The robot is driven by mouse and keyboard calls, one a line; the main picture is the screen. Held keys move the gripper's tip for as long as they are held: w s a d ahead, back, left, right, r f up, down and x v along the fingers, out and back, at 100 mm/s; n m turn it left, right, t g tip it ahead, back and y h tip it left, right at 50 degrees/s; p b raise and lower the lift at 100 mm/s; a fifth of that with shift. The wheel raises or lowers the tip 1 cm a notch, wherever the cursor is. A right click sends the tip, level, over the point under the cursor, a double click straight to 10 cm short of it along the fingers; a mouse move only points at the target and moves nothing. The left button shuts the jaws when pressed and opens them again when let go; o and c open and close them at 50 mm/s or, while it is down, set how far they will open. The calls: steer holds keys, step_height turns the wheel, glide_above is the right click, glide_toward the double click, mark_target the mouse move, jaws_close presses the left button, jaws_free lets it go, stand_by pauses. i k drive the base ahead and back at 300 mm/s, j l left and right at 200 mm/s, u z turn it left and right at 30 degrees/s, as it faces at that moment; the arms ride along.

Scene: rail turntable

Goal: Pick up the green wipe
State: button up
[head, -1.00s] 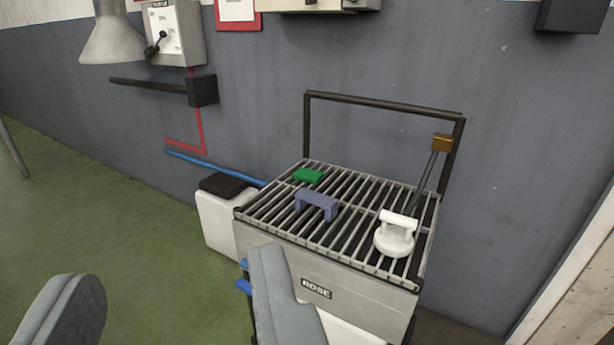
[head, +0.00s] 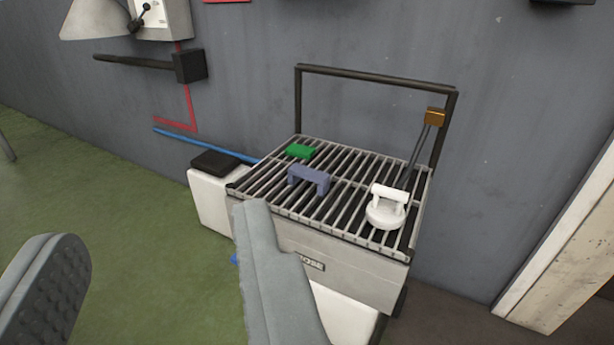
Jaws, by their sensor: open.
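Nothing covers the wipe.
A blue-grey bridge-shaped block (head: 308,180) sits just in front of the wipe. A white handled piece (head: 386,208) stands on the right of the slats. A dark rail (head: 375,77) rises behind. A white box with black top (head: 212,190) stands left of the cart.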

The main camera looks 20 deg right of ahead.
mark_target(297, 151)
steer(key=i, duration=0.8)
steer(key=i+l+u, duration=0.1)
steer(key=i, duration=0.75)
